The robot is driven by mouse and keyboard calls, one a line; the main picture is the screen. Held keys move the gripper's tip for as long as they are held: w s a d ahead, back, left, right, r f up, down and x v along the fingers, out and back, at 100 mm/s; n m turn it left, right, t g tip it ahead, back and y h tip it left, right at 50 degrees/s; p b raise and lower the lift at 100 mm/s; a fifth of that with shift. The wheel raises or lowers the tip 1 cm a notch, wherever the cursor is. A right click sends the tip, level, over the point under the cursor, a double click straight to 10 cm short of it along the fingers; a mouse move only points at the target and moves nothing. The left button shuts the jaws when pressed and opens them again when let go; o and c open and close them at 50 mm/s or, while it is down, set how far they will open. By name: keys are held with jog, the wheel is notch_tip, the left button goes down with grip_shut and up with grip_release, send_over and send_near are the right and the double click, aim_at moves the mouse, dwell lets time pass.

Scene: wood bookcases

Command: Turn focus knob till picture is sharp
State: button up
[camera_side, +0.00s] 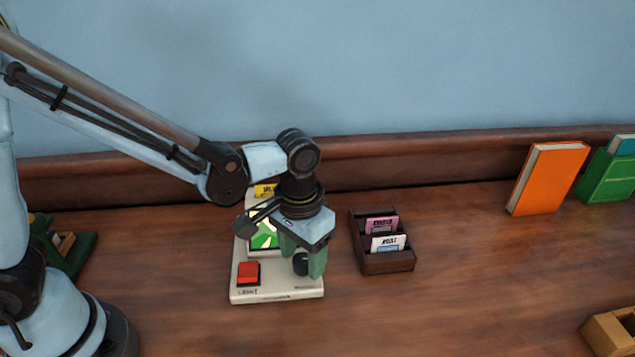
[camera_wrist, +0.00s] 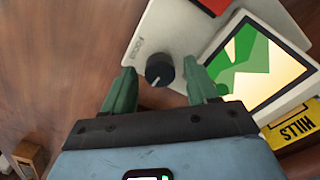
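A cream viewer (camera_side: 275,294) stands on the wooden table, with a red button (camera_side: 248,272) at its front left. Its picture screen shows in the wrist view (camera_wrist: 262,62), with green shapes on a pale yellow ground. The black focus knob (camera_wrist: 159,69) sits beside the "FOCUS" label; it also shows in the side view (camera_side: 301,263). My gripper (camera_wrist: 163,83) is open, with one green finger on each side of the knob. A gap shows between the knob and each finger. In the side view the gripper (camera_side: 304,264) points down over the front right of the viewer.
A dark wooden holder (camera_side: 385,264) with a pink card (camera_side: 381,225) and a white card (camera_side: 388,243) is right of the viewer. An orange book (camera_side: 548,180) stands farther right, with clear table between.

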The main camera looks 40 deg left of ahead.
aim_at(302, 259)
jog(key=shift+r, duration=0.1)
notch_tip(302, 259, up, 12)
dwell(0.9)
jog(key=s+a+f+t, duration=0.1)
jog(key=s+a+t, duration=0.1)
jog(key=a, duration=0.5)
jog(key=s+a+f+t, duration=0.1)
jog(key=a+t, duration=0.4)
jog(key=a, duration=0.2)
jog(key=shift+s+a+n, duration=0.4)
